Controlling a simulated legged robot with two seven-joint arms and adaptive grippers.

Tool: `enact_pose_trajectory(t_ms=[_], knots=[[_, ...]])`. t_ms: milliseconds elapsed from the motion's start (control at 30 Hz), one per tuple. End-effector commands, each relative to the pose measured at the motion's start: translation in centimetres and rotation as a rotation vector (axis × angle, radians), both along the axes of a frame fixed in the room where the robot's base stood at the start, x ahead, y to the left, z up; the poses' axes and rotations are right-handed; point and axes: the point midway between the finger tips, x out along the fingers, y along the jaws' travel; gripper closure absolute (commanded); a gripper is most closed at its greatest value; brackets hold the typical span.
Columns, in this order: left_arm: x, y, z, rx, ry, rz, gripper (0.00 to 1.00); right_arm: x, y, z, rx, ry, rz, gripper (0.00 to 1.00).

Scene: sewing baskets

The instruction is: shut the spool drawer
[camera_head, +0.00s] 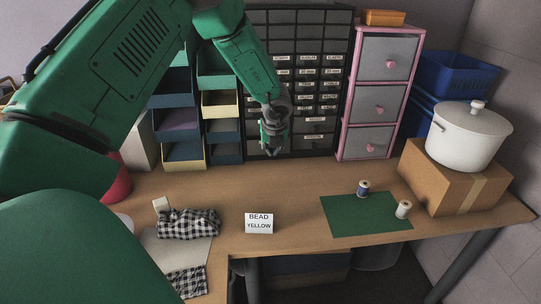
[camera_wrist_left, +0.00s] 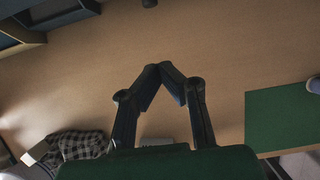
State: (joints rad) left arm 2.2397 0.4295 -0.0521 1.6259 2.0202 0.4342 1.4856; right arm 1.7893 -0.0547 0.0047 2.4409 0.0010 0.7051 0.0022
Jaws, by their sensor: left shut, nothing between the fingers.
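A black cabinet (camera_head: 288,18) with rows of small labelled drawers stands at the back of the desk. The labels are too small to read, so I cannot tell which is the spool drawer or whether one stands out. My left gripper (camera_head: 272,148) is in front of the cabinet's lower left part, pointing down, and hides some drawers. In the left wrist view my left gripper (camera_wrist_left: 163,68) has its fingertips together, empty, above bare desk. My right gripper is not in view.
A blue spool (camera_head: 363,190) and a white spool (camera_head: 403,210) stand on a green mat (camera_head: 345,215). A pink-framed drawer unit (camera_head: 343,120) is right of the cabinet, open bins (camera_head: 185,152) left. A "BEAD YELLOW" card (camera_head: 259,223) and checked cloth (camera_head: 190,224) sit in front.

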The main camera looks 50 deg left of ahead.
Motion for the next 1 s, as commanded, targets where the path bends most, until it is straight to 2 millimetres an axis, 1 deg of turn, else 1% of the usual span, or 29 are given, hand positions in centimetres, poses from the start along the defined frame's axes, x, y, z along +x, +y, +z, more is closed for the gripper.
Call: enact_pose_trajectory(t_ms=[33, 100, 200, 300, 400, 600, 1000], knots=[[0.1, 0.4, -1.4, 0.001, 0.005, 0.002, 1.0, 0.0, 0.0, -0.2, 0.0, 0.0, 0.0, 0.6], [0.5, 0.9, -2.9, 0.0, 0.003, 0.001, 1.0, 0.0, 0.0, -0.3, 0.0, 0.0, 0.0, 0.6], [1.0, 1.6, -4.9, 0.0, 0.004, 0.002, 1.0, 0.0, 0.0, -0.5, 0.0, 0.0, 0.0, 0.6], [1.6, 2.4, -6.3, -0.001, -0.001, 0.003, 1.0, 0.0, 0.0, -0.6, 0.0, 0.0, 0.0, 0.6], [2.7, 3.6, -5.9, -0.002, -0.004, 0.006, 1.0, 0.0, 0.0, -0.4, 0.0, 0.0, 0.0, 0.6], [3.7, 4.7, -5.8, -0.001, -0.001, 0.003, 1.0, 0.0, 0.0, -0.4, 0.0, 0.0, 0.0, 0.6], [3.9, 5.0, -5.9, -0.001, 0.0, 0.001, 1.0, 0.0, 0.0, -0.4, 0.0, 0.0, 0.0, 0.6]])
